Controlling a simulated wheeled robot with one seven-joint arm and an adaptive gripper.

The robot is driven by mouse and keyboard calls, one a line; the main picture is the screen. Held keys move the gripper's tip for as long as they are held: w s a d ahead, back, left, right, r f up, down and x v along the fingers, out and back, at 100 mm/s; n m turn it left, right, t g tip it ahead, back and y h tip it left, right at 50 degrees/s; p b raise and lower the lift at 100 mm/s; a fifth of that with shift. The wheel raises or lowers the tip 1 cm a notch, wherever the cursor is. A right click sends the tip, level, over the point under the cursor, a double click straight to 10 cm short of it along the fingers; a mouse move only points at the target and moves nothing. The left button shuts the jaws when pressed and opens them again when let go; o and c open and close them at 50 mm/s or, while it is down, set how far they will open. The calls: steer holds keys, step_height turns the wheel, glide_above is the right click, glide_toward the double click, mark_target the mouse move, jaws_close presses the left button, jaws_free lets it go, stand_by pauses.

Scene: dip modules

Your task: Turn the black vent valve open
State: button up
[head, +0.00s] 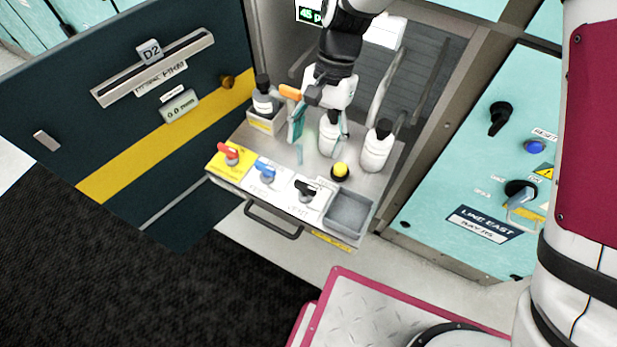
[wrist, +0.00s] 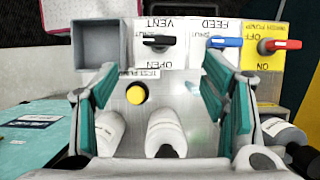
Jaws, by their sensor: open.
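The black vent valve (head: 306,188) sits on a white label plate at the front of the pull-out shelf. In the wrist view the black valve (wrist: 159,43) lies above the gap between my fingers, its handle lying sideways across the plate. The words VENT and OPEN read upside down around it; another word is partly covered. My gripper (head: 318,150) is open and empty over the shelf, behind the valve and apart from it. Its teal-padded fingers spread wide in the wrist view (wrist: 160,92).
Beside the valve are a blue valve (head: 265,173), a red valve (head: 229,153), a yellow button (head: 340,171) and a grey bin (head: 348,214). White bottles (head: 377,147) stand behind, and a dark-capped bottle (head: 263,98) at left. An open dark door (head: 130,110) flanks the shelf.

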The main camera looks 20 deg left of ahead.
mark_target(306, 184)
steer(key=x, duration=1.2)
steer(key=shift+c, duration=0.6)
steer(key=c, duration=1)
